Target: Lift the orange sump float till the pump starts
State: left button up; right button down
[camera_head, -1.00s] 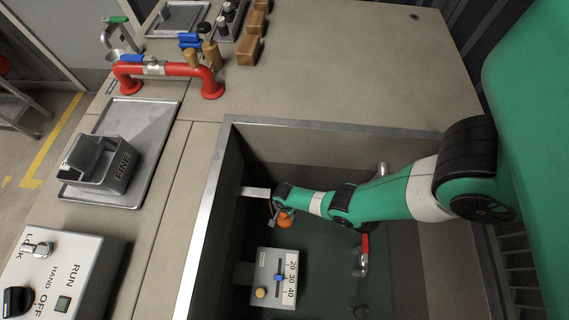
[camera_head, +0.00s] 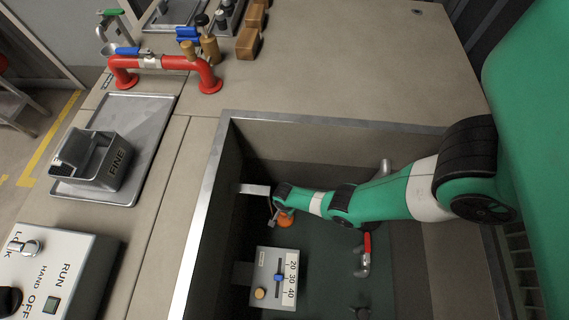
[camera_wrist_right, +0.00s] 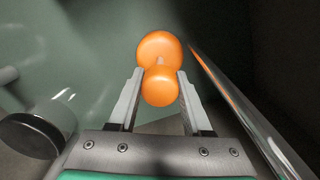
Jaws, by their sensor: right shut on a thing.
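The orange sump float (camera_head: 285,219) is inside the sump pit, low at its left side. In the right wrist view it shows as two joined orange balls (camera_wrist_right: 160,85), with the nearer ball between the fingers. My right gripper (camera_head: 275,215) reaches down into the pit and is shut on the float; its fingers also show in the right wrist view (camera_wrist_right: 158,95). The head view hides part of the float behind the gripper. My left gripper is not in view.
The pit's metal rim (camera_head: 205,200) surrounds the float. A gauge box (camera_head: 276,276) marked 20, 30, 40 and a red-handled valve (camera_head: 365,255) are in the pit. The control box (camera_head: 50,275) and FINE tray (camera_head: 130,150) are at left.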

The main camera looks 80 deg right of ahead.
notch_tip(320, 180, up, 13)
jog(key=p, duration=1.3)
jog(key=shift+r, duration=0.2)
dwell(0.5)
jog(key=shift+f, duration=0.15)
dwell(0.7)
